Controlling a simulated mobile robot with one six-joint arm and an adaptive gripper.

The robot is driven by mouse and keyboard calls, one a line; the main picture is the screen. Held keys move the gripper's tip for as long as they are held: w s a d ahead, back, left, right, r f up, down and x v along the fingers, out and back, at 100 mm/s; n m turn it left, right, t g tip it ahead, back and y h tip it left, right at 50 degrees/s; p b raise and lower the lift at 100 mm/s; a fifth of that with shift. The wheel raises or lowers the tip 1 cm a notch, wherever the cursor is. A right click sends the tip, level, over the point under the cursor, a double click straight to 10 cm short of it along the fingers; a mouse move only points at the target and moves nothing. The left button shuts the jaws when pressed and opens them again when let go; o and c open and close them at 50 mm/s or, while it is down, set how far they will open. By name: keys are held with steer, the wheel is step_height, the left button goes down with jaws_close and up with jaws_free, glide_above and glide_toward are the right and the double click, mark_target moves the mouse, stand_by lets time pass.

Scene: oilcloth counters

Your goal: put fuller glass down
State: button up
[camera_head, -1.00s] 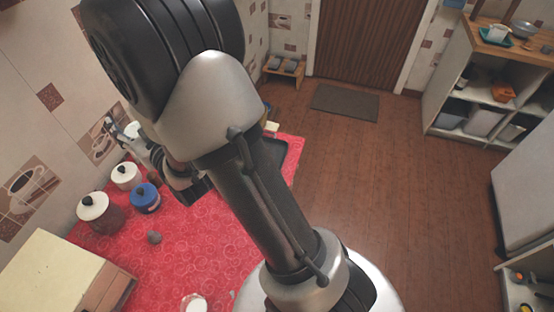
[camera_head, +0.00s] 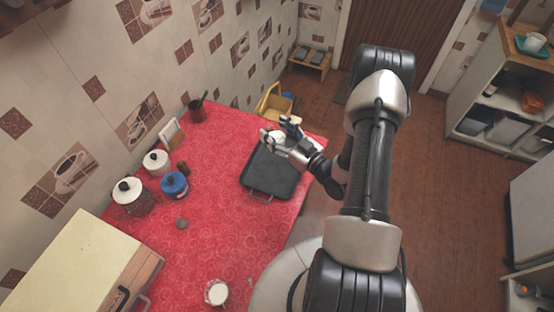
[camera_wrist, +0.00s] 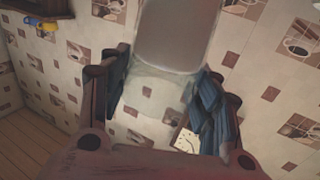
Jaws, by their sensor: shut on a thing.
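My gripper (camera_head: 284,133) is shut on a glass (camera_wrist: 172,38). In the wrist view, the clear glass sits between the two fingers, with a greyish-white filling in the part farther from my palm. In the head view, the glass is small and partly hidden by the fingers, near the far end of the black tray (camera_head: 262,180). I cannot tell its exact height above the counter. Another glass or jar (camera_head: 217,292) with white contents stands on the red counter (camera_head: 225,230) at the near edge of the view. I cannot compare the two levels well.
A white-lidded dark pot (camera_head: 131,198), a white pot (camera_head: 156,163) and a blue pot (camera_head: 174,185) stand at the left. A cream box (camera_head: 80,260) fills the near left. The middle of the red cloth is clear.

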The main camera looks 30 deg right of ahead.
step_height(320, 180, down, 20)
steer(key=b, duration=0.4)
steer(key=shift+r, duration=0.15)
steer(key=shift+b, duration=0.4)
steer(key=o, duration=1)
steer(key=shift+f, duration=0.25)
steer(key=o, duration=0.4)
steer(key=shift+o, duration=0.2)
